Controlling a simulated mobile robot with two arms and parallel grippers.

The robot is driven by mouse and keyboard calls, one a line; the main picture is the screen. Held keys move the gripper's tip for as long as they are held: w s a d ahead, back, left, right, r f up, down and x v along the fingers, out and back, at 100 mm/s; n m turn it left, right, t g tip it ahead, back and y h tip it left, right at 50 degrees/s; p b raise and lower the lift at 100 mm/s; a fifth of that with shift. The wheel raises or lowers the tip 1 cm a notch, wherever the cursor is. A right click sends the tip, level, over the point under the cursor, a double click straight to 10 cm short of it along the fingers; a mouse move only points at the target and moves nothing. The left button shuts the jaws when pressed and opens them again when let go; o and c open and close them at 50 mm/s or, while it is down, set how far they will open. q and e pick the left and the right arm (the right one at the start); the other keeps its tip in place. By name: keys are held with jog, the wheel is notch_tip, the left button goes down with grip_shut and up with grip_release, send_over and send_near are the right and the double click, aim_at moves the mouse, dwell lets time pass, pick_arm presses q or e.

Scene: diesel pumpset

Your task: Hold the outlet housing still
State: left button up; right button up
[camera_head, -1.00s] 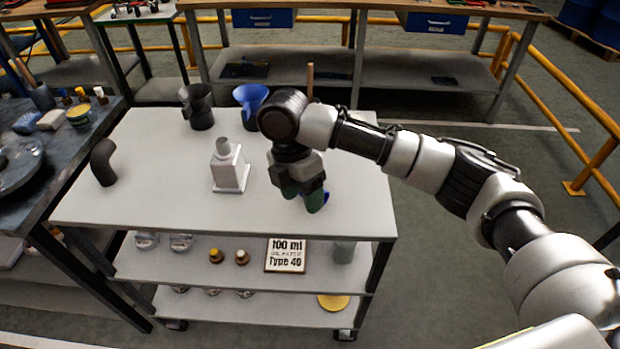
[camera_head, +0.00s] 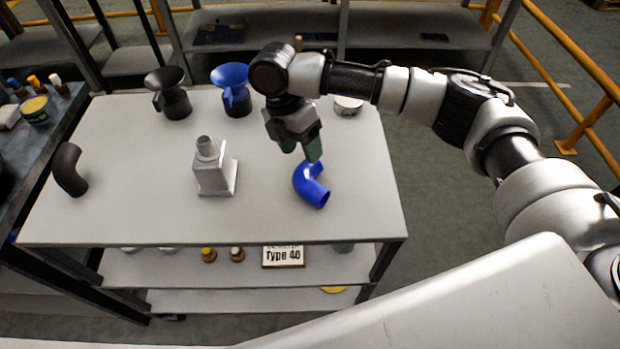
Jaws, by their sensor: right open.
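A light grey outlet housing (camera_head: 213,172) with a square flange and a short round neck on top stands upright on the white cart top. My right gripper (camera_head: 302,152) is open, pointing down to the right of the housing and apart from it. Its green-tipped fingers are just above or behind a blue elbow pipe (camera_head: 311,187) that lies on the cart; I cannot tell whether they touch it. My left gripper is not in view.
A black funnel piece (camera_head: 170,95) and a blue one (camera_head: 233,92) stand at the back of the cart top (camera_head: 120,225). A black elbow (camera_head: 69,170) lies at the left. A round light-coloured part (camera_head: 348,106) is behind my right arm. The front strip is clear.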

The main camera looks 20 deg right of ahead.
aim_at(312, 182)
jog(key=shift+d+f, duration=0.1)
jog(key=shift+f, duration=0.35)
jog(key=x, duration=0.4)
jog(key=shift+w+d+f+p, duration=0.1)
jog(key=shift+d+f+p, duration=0.15)
jog(key=shift+p, duration=0.1)
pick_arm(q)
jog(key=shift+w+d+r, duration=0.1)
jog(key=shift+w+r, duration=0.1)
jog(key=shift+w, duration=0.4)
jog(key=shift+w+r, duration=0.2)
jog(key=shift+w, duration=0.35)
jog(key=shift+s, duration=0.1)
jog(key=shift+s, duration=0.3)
pick_arm(e)
jog(key=c, duration=0.8)
jog(key=shift+r, duration=0.1)
